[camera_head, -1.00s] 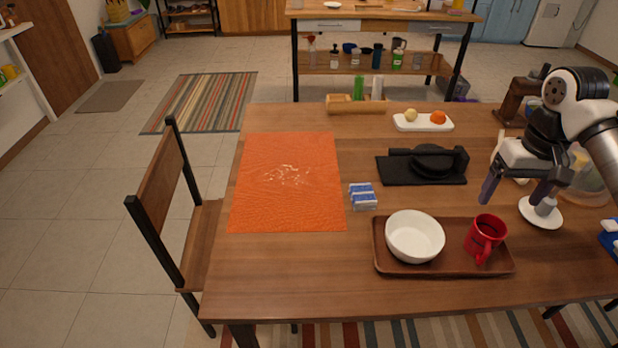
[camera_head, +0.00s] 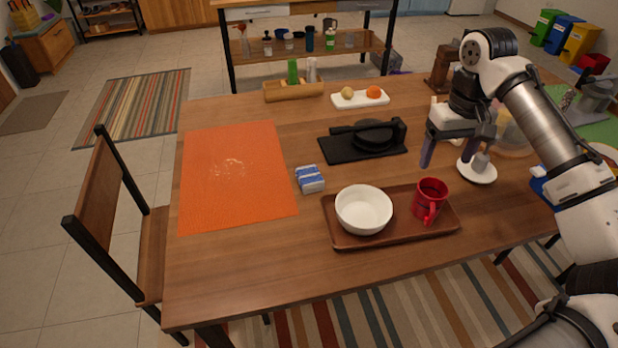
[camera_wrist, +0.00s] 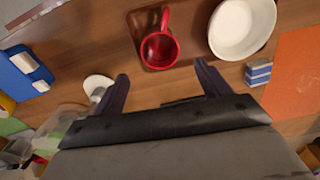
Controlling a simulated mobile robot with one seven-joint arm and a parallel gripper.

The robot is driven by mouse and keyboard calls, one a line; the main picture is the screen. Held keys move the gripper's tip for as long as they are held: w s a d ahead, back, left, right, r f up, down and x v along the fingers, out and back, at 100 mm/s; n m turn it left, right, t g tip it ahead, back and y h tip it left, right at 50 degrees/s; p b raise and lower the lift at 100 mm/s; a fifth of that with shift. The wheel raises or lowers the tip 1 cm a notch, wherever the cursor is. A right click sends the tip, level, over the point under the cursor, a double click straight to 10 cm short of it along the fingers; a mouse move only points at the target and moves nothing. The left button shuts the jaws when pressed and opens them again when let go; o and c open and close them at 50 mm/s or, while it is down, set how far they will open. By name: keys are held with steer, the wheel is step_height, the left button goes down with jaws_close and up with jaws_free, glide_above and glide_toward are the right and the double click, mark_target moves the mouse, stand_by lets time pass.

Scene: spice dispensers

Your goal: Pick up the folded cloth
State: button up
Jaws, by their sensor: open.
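The folded cloth (camera_head: 310,179) is a small blue-and-white striped bundle lying flat on the wooden table, between the orange mat and the brown tray. It also shows at the right of the wrist view (camera_wrist: 258,73). My gripper (camera_head: 453,158) is open and empty above the right part of the table, to the right of the cloth and apart from it. In the wrist view its two fingers (camera_wrist: 161,72) are spread wide, with nothing between them.
A black pan-like object (camera_head: 372,136) lies behind. The orange mat (camera_head: 235,180) and a chair (camera_head: 110,200) are left. Bare table lies in front of the cloth.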

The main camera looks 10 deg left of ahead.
steer(key=w+a+n+p, duration=0.1)
steer(key=w+a+p, duration=0.35)
steer(key=a, duration=0.85)
steer(key=p, duration=0.1)
glide_above(310, 174)
steer(key=w, duration=0.1)
steer(key=shift+n, duration=0.3)
step_height(310, 174, down, 8)
steer(key=shift+d+f, duration=0.15)
steer(key=shift+f, duration=0.1)
steer(key=shift+s+a+f+p, duration=0.15)
steer(key=shift+f+p, duration=0.15)
steer(key=shift+f, duration=0.7)
steer(key=shift+s+f+p, duration=0.15)
steer(key=shift+f+p, duration=0.1)
steer(key=shift+f, duration=0.7)
steer(key=shift+s+a+f+p, duration=0.15)
steer(key=shift+f+p, duration=0.15)
steer(key=shift+f, duration=0.7)
steer(key=shift+d, duration=0.1)
steer(key=shift+c, duration=0.3)
steer(key=c, duration=1)
